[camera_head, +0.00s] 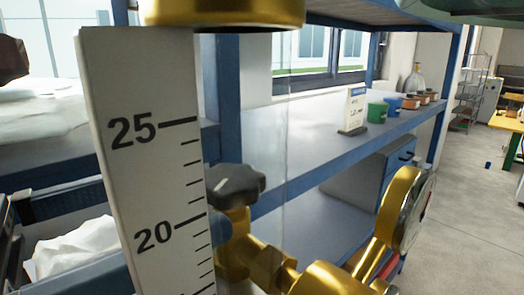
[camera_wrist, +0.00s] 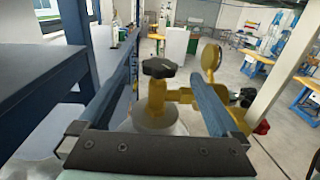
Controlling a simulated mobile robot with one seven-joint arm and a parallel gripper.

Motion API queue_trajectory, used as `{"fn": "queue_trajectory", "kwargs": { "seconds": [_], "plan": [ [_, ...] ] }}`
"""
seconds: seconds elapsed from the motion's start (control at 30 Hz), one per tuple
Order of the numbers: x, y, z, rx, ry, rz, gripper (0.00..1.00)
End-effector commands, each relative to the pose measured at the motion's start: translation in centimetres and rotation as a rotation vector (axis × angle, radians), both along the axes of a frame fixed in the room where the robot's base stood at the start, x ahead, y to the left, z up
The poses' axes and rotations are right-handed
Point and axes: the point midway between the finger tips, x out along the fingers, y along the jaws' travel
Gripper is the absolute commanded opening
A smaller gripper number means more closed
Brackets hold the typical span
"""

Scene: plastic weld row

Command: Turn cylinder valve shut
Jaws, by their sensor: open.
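The cylinder valve has a black lobed knob (camera_wrist: 160,67) on a brass stem and body (camera_wrist: 155,112). In the wrist view it stands upright near the middle, with brass fittings and a round gauge (camera_wrist: 210,56) to its right. My gripper (camera_wrist: 164,58) is open, with one long finger on each side of the knob. I cannot tell whether either finger touches it. In the head view the black knob (camera_head: 237,184) shows behind a white scale plate (camera_head: 150,150) marked 20 and 25, which hides part of the valve. My gripper does not clearly show there.
A blue-framed shelf (camera_head: 300,165) stands behind the valve, with a small sign (camera_head: 354,110) and several coloured pots on it. In the wrist view a dark blue bench (camera_wrist: 35,85) lies at the left. Open floor (camera_head: 465,210) shows at the right, with a yellow table (camera_head: 508,122) beyond.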

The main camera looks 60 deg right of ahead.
Motion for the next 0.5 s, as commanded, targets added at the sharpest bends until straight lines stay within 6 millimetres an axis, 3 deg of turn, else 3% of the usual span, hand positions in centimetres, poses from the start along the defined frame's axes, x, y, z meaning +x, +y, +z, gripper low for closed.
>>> {"fn": "queue_trajectory", "kwargs": {
  "seconds": [0.2, 0.5],
  "plan": [
    [-1.6, -4.6, 0.5, -0.002, 0.002, -0.006, 0.99],
    [-2.7, -8.3, 0.2, -0.003, 0.001, -0.003, 0.99]
  ]
}}
